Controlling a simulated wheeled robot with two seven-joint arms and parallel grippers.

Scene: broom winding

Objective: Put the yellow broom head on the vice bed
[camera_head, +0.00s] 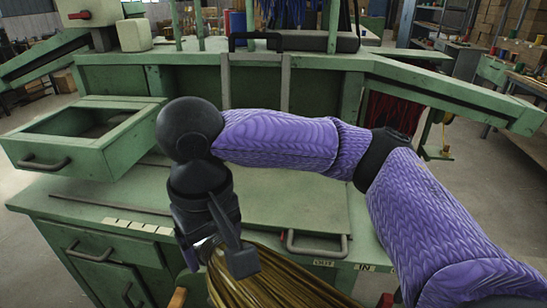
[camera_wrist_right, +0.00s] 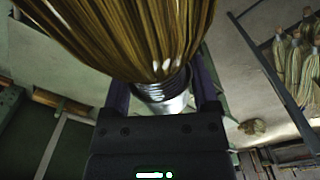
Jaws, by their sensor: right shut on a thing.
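The yellow broom head (camera_head: 275,279) is a fan of yellow-brown bristles, low in the head view and cut off by its bottom edge. My right gripper (camera_head: 216,252) is shut on its neck end, and the bristles spread down and to the right. In the right wrist view the bristles (camera_wrist_right: 125,30) fill the top, narrowing to a ribbed silver ferrule (camera_wrist_right: 163,94) between the two fingers. I cannot make out the vice bed for certain in either view. My left gripper is not in view.
A green workbench (camera_head: 270,207) lies behind the gripper, with a pulled-out drawer (camera_head: 65,160) at left and a metal handle (camera_head: 314,247) at its front. In the right wrist view several pale broom bundles (camera_wrist_right: 297,58) stand at right, beyond a dark bar (camera_wrist_right: 268,75).

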